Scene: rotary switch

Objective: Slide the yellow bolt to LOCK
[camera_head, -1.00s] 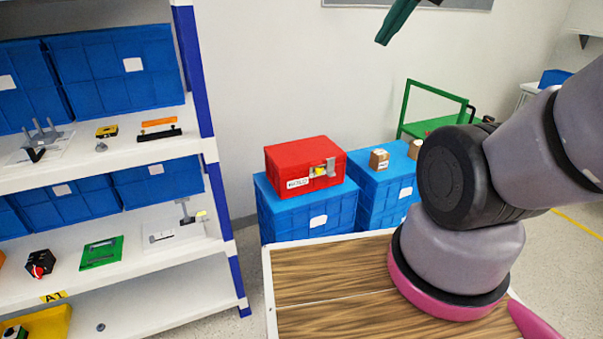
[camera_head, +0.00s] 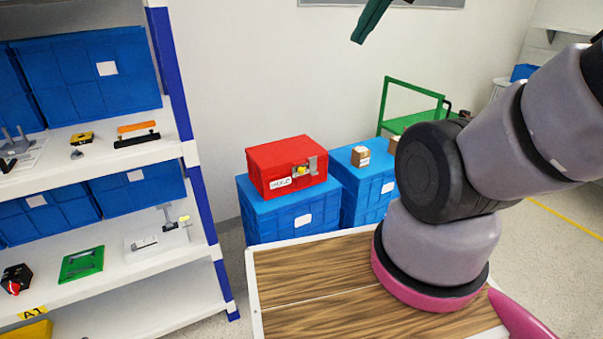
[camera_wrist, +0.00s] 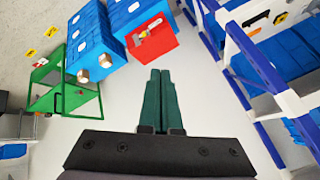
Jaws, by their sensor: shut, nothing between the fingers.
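Two small yellow parts could be the bolt, and I cannot tell which. One is a yellow piece (camera_head: 301,170) on the grey latch at the front of the red box (camera_head: 270,170). The other is a yellow tip (camera_head: 184,219) on a small grey fixture on the middle shelf. No LOCK lettering is readable. My gripper (camera_head: 368,22) shows as dark green fingers at the top of the head view, above and right of the red box and apart from it. In the wrist view my gripper (camera_wrist: 160,72) is shut and empty, with the red box (camera_wrist: 153,42) beyond its tips.
The red box stands on a blue crate (camera_head: 290,222), beside another blue crate with small cartons (camera_head: 361,155). A shelf rack (camera_head: 205,230) with bins and small fixtures stands at left. A green cart (camera_head: 412,95) is behind. My wooden deck (camera_head: 300,270) is in front.

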